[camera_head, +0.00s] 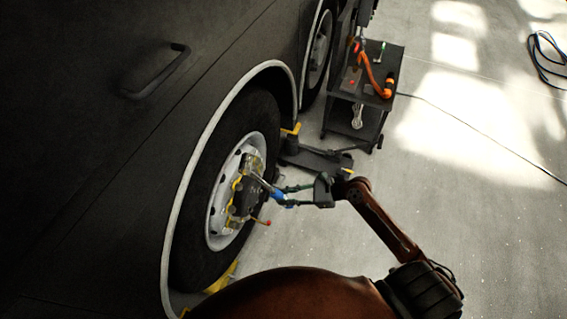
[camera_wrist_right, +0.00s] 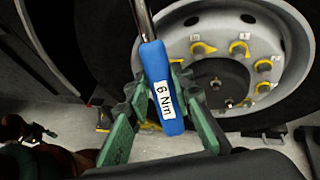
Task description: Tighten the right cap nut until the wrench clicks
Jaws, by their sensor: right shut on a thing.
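My right gripper (camera_head: 290,194) is shut on a torque wrench. Its blue handle (camera_wrist_right: 162,88), labelled "6 Nm", sits between the green fingers (camera_wrist_right: 160,95) in the right wrist view. The wrench's metal shaft (camera_wrist_right: 144,18) runs out of the top of that view, so its head is hidden there. In the head view the blue handle (camera_head: 278,196) is in front of the wheel and the shaft points to a yellow-and-grey fitting (camera_head: 243,192) at the hub. I cannot tell which part is the right cap nut or whether the wrench head touches it. My left gripper is out of view.
The wheel (camera_head: 185,260) is set in the dark coach side; its rim (camera_wrist_right: 205,22) carries nuts with yellow markers. A small red knob (camera_head: 268,222) sticks out below the wrench. A dark tool cart (camera_head: 345,110) and floor jack (camera_head: 318,160) stand behind.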

